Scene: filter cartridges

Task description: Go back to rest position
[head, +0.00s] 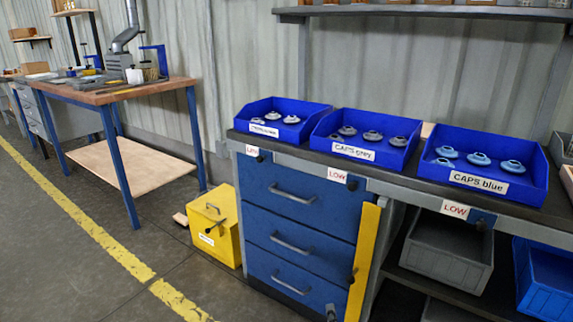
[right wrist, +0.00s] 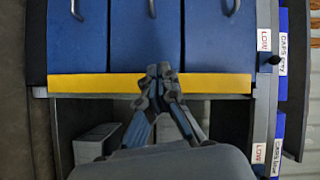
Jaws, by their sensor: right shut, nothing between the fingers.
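My right gripper (right wrist: 160,72) shows in the right wrist view with its fingertips together and nothing between them. It is in front of a yellow strip (right wrist: 85,84) on the edge of the blue drawer cabinet (right wrist: 130,40). I cannot tell whether it touches the strip. In the head view only a small dark tip (head: 331,312), probably of this gripper, shows at the bottom edge. My left gripper is in neither view.
Three blue cap bins, including CAPS grey (head: 352,151) and CAPS blue (head: 479,181), stand on the dark worktop. The blue drawer cabinet (head: 300,232) is below. A yellow box (head: 214,228) stands on the floor to its left. Open floor (head: 60,270) lies farther left.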

